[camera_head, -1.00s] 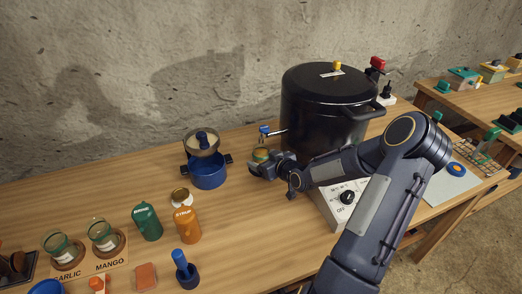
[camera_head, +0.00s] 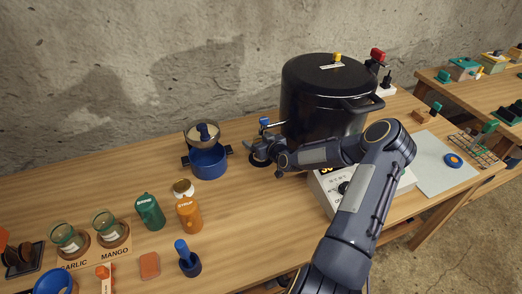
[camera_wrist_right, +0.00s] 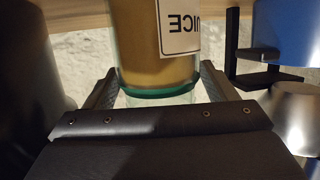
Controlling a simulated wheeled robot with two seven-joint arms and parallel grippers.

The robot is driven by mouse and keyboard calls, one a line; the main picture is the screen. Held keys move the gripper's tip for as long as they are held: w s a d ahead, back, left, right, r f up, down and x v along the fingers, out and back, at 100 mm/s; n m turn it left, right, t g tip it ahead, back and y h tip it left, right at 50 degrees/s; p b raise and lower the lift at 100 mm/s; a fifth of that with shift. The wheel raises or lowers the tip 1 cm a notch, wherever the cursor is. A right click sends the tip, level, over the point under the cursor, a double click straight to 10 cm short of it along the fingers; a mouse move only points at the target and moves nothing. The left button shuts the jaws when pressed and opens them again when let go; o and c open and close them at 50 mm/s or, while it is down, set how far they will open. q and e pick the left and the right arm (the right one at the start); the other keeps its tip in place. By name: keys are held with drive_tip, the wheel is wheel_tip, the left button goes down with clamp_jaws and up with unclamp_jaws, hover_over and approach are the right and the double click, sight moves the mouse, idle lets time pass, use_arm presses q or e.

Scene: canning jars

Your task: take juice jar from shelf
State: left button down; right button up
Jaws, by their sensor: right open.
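The juice jar (camera_wrist_right: 155,45) shows close up in the right wrist view, a glass jar with tan contents, a greenish glass edge and a white label, partly cut off, reading "UICE" upside down. My right gripper (camera_wrist_right: 160,82) is open, with one finger on each side of the jar; I cannot tell whether they touch it. In the head view my right gripper (camera_head: 260,154) is between the blue pot and the big black canner, and the jar is not clearly visible there. My left gripper is not in view.
The black canner (camera_head: 322,105) stands close right of the gripper, with a blue-handled tap (camera_head: 264,122). A blue pot (camera_head: 208,162) with a strainer is just left. Green (camera_head: 150,212) and orange (camera_head: 189,214) bottles stand nearer. The table middle is clear.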

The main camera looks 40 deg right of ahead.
drive_tip(key=c, duration=1.5)
drive_tip(key=shift+o, duration=0.2)
drive_tip(key=shift+r, duration=0.15)
